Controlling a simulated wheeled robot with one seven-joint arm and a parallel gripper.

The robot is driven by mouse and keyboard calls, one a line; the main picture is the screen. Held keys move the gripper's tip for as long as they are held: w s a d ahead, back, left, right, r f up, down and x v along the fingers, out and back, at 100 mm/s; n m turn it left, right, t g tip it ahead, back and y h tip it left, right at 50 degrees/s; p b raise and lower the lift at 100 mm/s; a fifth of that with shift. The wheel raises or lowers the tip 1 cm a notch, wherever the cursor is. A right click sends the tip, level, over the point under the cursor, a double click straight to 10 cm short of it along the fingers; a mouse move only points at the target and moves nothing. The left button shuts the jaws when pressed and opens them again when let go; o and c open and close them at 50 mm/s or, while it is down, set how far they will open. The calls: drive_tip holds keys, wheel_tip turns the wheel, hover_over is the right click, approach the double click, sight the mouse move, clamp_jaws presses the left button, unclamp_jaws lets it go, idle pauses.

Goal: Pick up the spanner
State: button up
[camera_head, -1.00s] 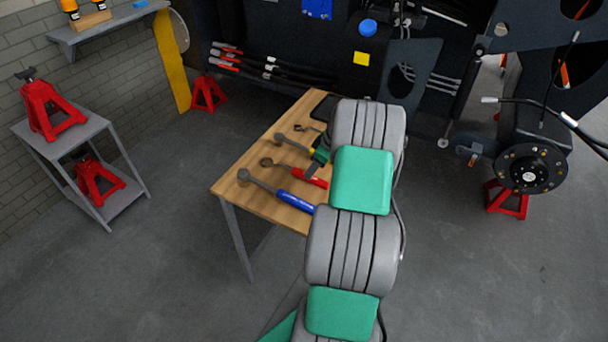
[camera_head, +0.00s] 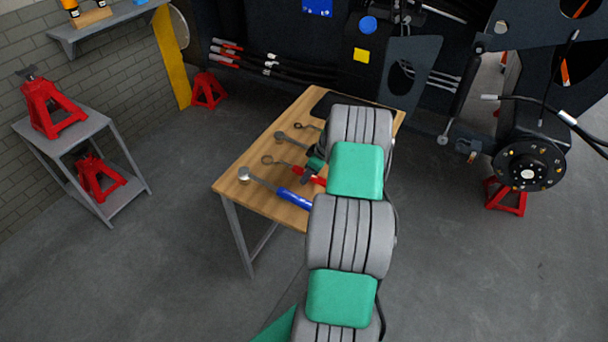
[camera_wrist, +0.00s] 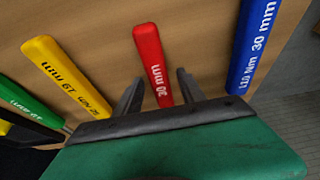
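Several wrench-like tools lie on the wooden table; I cannot tell which one the task calls the spanner. The red-handled tool (camera_head: 282,164) has a ring-like head and is marked "30 mm" on its handle (camera_wrist: 150,58). My gripper (camera_wrist: 160,82) is open, with a finger on each side of the red handle. It is not closed on it, and the handle's near part is hidden by my gripper. In the head view my gripper (camera_head: 311,171) is partly hidden by my arm. A blue-handled tool (camera_head: 293,198) lies nearer the front, its handle (camera_wrist: 253,45) to the right.
In the wrist view, a yellow handle (camera_wrist: 68,75) and a green handle (camera_wrist: 28,103) lie to the left. The wooden table (camera_head: 235,186) stands before the dark chassis (camera_head: 290,45). A grey trolley (camera_head: 88,130) with red stands is at left. Floor is clear at lower left.

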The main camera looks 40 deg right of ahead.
clamp_jaws()
idle(1.2)
